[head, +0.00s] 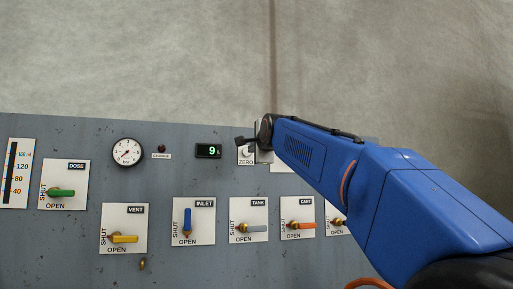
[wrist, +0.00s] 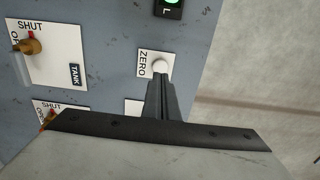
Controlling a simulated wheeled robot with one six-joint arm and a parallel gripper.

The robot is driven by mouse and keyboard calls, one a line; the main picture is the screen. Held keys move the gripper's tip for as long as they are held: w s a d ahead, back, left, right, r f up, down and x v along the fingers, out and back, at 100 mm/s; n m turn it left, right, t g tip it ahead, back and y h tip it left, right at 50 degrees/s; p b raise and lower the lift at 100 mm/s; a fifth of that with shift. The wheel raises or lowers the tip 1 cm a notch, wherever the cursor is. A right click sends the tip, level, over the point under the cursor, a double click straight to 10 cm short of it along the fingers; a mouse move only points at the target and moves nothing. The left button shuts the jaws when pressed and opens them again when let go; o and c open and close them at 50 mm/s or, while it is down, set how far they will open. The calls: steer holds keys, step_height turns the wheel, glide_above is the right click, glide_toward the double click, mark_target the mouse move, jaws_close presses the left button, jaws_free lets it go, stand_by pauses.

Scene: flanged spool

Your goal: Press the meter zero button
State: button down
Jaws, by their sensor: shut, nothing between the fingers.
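The meter zero button (wrist: 161,66) is a round white button on a white plate marked ZERO, in the middle of the wrist view. My gripper (wrist: 160,84) is shut and empty, its fingertips at the button's lower edge in that view. I cannot tell whether they touch it. In the head view the ZERO plate (head: 245,161) shows partly, with my gripper (head: 243,140) in front of its top. The meter display (head: 208,151) is black with green figures and reads 9, possibly with more too small to tell.
The grey panel (head: 95,140) also carries a round gauge (head: 127,152) and several valve handles, among them the DOSE handle (head: 62,193), INLET handle (head: 187,222) and TANK handle (head: 248,228). My blue arm covers the panel's right part. The wall above is bare.

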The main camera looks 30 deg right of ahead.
steer(key=shift+x, duration=2.95)
